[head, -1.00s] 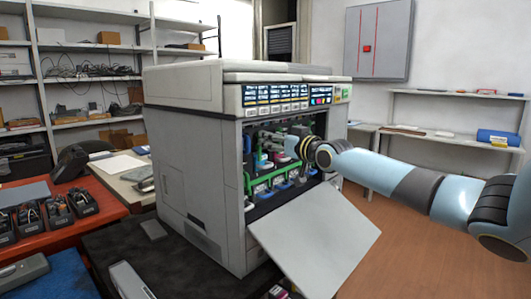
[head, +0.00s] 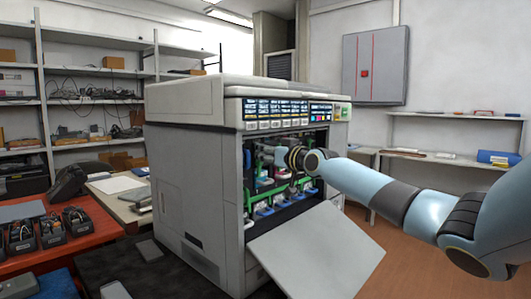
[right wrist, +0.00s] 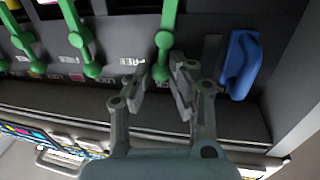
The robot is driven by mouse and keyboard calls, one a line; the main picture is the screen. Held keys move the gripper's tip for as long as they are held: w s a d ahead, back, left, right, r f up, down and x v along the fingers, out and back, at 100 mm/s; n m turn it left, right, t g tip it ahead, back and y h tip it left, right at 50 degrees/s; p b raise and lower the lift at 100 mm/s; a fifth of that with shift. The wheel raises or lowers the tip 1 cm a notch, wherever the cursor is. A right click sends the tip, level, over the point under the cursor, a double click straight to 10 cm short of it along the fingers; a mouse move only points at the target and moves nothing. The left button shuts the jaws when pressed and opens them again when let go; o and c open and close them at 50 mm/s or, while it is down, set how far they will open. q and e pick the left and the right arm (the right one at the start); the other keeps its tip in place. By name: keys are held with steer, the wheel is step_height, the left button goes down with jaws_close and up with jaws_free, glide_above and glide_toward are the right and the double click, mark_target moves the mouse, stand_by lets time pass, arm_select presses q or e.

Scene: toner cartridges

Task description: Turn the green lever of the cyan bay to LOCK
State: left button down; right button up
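The printer's open front holds several green levers; one green lever (right wrist: 165,40) stands between the fingers of my right gripper (right wrist: 159,78) in the right wrist view. The fingers are apart, one on each side of its rounded end, and I cannot tell whether they touch it. More green levers (right wrist: 80,38) stand to the left, with FREE labels near them. A blue handle (right wrist: 240,64) is to the right. I cannot tell for certain which lever belongs to the cyan bay. In the head view my right gripper (head: 281,157) reaches into the printer (head: 190,160). My left gripper is out of view.
The printer's front flap (head: 318,248) hangs open below the bays. A red table (head: 90,245) with black bins stands at the left. Shelves (head: 450,160) and a grey wall cabinet (head: 375,65) are at the right. Floor shows at the right of the flap.

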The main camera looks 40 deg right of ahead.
jaws_close()
steer(key=shift+f+b, duration=0.2)
steer(key=shift+b, duration=0.15)
steer(key=n+b, duration=0.2)
steer(key=shift+a+n, duration=0.3)
steer(key=shift+a, duration=0.1)
